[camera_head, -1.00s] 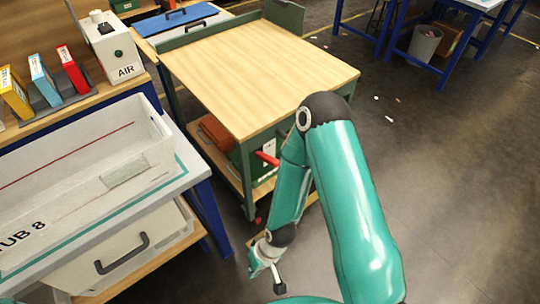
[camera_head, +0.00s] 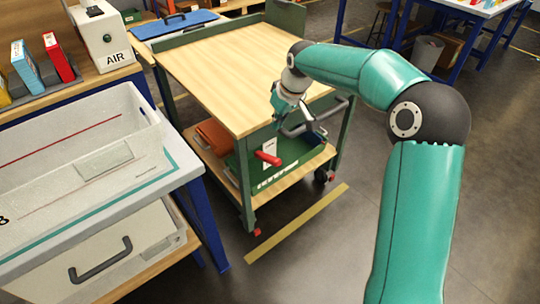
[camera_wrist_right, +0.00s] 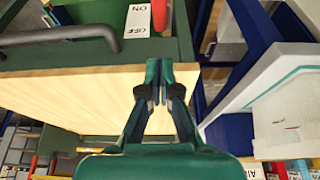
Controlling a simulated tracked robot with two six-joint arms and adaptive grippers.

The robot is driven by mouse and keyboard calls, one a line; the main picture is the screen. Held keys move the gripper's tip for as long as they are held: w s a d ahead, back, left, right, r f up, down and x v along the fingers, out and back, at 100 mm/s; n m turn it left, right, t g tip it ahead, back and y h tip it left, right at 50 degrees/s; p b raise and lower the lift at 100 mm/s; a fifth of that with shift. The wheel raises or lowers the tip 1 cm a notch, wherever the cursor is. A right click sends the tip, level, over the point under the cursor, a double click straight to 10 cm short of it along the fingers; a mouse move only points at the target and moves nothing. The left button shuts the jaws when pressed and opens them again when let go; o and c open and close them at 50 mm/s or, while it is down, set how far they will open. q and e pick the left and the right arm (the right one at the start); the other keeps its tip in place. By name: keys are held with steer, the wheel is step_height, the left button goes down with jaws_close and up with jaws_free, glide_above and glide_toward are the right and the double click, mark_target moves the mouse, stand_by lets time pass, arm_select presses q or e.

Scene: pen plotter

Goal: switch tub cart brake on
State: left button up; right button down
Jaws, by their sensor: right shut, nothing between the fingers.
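The cart (camera_head: 225,68) has a wooden top and a green frame. A red lever (camera_head: 268,158) sticks out below the top at its near end. In the right wrist view the red lever (camera_wrist_right: 159,14) is at the upper edge, beside a white ON/OFF label (camera_wrist_right: 137,20) that appears upside down; only part of the lever shows. My right gripper (camera_head: 279,108) is at the cart's near edge, above the lever and apart from it. In the right wrist view its fingers (camera_wrist_right: 158,80) are shut and empty. My left gripper is out of view.
A grey bar handle (camera_head: 315,120) juts from the cart's near end beside my right gripper. A green crate (camera_head: 290,165) is on the lower shelf. A bench with a clear tub (camera_head: 70,165) stands left.

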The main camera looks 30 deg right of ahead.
steer(key=shift+f, duration=0.1)
glide_above(271, 157)
step_height(271, 157, down, 9)
steer(key=shift+w+r+b, duration=0.1)
steer(key=shift+w+b, duration=0.05)
steer(key=shift+b, duration=0.2)
steer(key=f, duration=0.1)
steer(key=s+f, duration=0.1)
steer(key=f, duration=0.1)
steer(key=shift+f, duration=0.15)
steer(key=shift+s+f, duration=0.2)
steer(key=shift+f, duration=0.25)
